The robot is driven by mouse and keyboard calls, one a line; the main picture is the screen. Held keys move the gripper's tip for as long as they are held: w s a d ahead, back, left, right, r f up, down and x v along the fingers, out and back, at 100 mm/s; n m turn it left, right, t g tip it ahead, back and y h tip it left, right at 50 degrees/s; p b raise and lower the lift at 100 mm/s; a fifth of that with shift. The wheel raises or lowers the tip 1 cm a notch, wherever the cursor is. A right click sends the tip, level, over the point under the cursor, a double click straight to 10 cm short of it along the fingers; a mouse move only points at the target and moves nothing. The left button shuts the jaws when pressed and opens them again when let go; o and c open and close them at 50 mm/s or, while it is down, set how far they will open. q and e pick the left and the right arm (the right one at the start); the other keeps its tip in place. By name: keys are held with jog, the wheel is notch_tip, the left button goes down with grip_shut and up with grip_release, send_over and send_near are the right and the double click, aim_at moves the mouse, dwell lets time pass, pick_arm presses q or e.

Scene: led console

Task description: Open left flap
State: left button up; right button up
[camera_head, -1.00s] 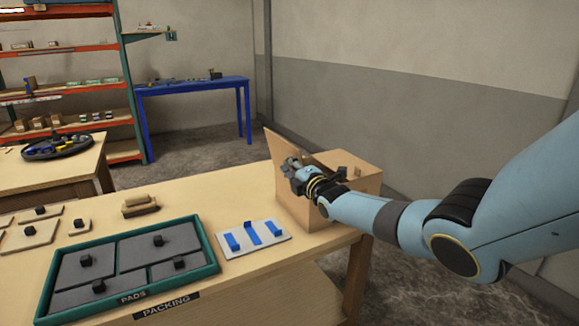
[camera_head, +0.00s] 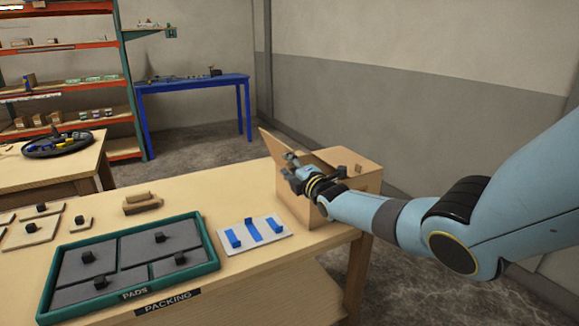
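A cardboard box (camera_head: 292,203) stands at the right end of the packing table. Its left flap (camera_head: 272,150) stands up, leaning outward to the left. Its right flap (camera_head: 338,158) lies across the top and carries a small brown knob (camera_head: 358,168). My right gripper (camera_head: 289,164) is over the left part of the box top, close to the inner side of the left flap. Its fingers look spread apart, with nothing visible between them. Whether it touches the flap is unclear. My arm hides part of the box. My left gripper is out of view.
On the packing table (camera_head: 220,190) are a green-rimmed tray (camera_head: 212,240) of grey pads, a white board (camera_head: 275,222) with blue strips, brown blocks (camera_head: 141,203) and flat knobbed pieces. A blue table (camera_head: 195,88) and shelving (camera_head: 128,75) stand behind.

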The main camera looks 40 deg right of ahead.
jog(key=v, duration=1.2)
dwell(0.4)
